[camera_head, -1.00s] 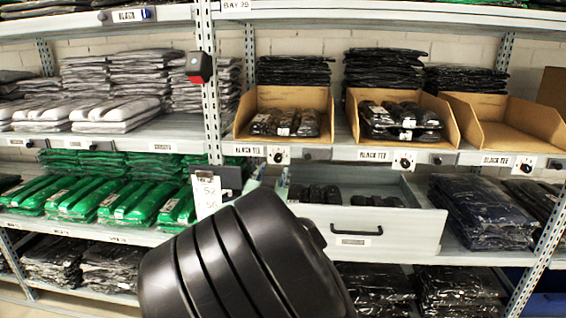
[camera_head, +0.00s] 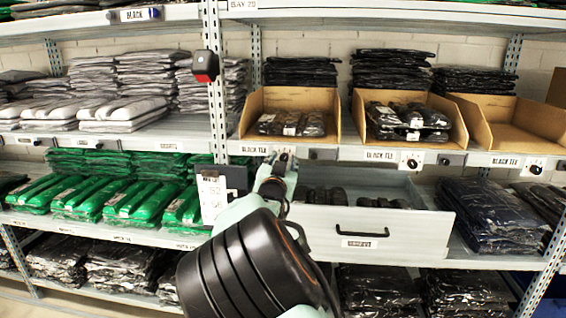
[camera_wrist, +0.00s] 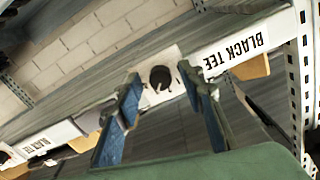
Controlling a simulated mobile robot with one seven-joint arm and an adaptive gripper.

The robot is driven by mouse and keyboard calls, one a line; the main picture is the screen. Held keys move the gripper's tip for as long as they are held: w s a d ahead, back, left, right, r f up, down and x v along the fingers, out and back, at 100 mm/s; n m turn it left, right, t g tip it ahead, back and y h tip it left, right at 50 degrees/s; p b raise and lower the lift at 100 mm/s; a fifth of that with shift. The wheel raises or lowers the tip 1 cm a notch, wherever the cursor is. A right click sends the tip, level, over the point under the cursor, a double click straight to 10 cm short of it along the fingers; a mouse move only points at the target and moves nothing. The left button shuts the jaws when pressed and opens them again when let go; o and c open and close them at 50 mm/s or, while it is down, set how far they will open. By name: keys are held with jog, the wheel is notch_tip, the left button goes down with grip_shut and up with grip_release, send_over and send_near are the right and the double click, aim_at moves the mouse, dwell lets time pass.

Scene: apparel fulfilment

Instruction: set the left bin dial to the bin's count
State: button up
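The left bin (camera_head: 250,122) is an open cardboard tray on the shelf, holding a row of black packs with white labels; I cannot tell their exact number. Its dial, a black knob on a white plate, shows in the wrist view (camera_wrist: 160,77) beside a BLACK TEE label (camera_wrist: 235,52). The dial's setting is too small to read. My gripper (camera_wrist: 158,74) is open, its two blue-padded fingers on either side of the dial in the picture; contact cannot be seen. In the head view my gripper (camera_head: 277,168) largely covers the dial at the shelf edge.
The middle bin (camera_head: 356,120) holds stacked black packs, with its own dial (camera_head: 411,160). The right bin (camera_head: 515,122) looks empty. A pulled-out grey drawer (camera_head: 345,225) juts out below. A white numbered card (camera_head: 212,199) hangs by the upright post (camera_head: 216,100).

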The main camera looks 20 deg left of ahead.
grip_shut()
jog(key=shift+r+n+p, duration=0.1)
jog(key=shift+n+p, duration=0.2)
jog(key=shift+p, duration=0.1)
jog(key=n+p, duration=0.2)
jog(key=p, duration=0.1)
jog(key=shift+r+n, duration=0.15)
jog(key=shift+n, duration=0.15)
jog(key=n+p, duration=0.3)
jog(key=n, duration=0.1)
jog(key=shift+n, duration=0.3)
jog(key=n+p, duration=0.2)
jog(key=n, duration=0.2)
jog(key=shift+p, duration=0.3)
jog(key=shift+f+n+p, duration=0.15)
jog(key=shift+n+p, duration=0.1)
jog(key=shift+n, duration=0.75)
jog(key=shift+f+n+p, duration=0.1)
jog(key=shift+n+p, duration=0.1)
jog(key=shift+n, duration=0.8)
